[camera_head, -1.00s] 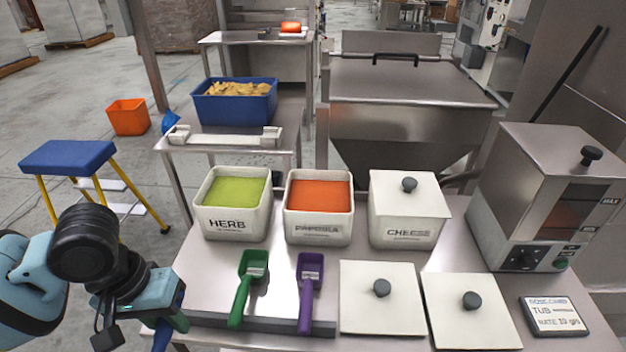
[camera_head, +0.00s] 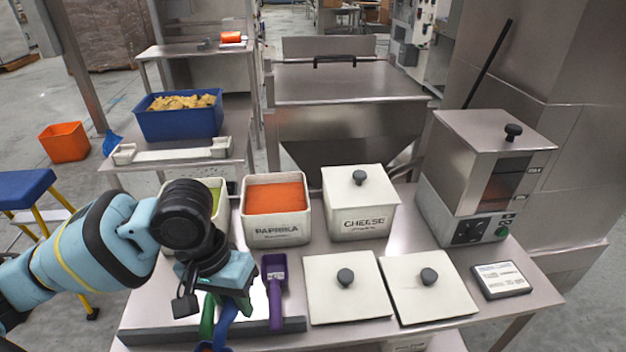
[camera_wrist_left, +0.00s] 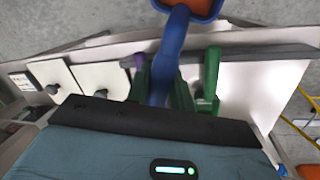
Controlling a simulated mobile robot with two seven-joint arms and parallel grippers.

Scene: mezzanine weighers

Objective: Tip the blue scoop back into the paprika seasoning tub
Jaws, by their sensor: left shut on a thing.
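My left gripper (camera_head: 228,298) is shut on the handle of the blue scoop (camera_head: 226,322), low in front of the tubs near the table's front edge. In the left wrist view the blue scoop (camera_wrist_left: 172,45) reaches away from the fingers, and orange-red powder (camera_wrist_left: 194,6) shows in its bowl at the top edge. In the head view the bowl is mostly cut off at the bottom. The white paprika tub (camera_head: 276,231) stands open, holding orange-red powder, beyond the gripper and to its right. My right gripper is not in view.
The green scoop (camera_head: 207,318) and purple scoop (camera_head: 275,290) lie close beside the gripper. The herb tub (camera_head: 217,192) is partly hidden behind my arm. The lidded cheese tub (camera_head: 360,207) stands right of the paprika tub. Two loose lids (camera_head: 346,303) (camera_head: 431,292) lie in front.

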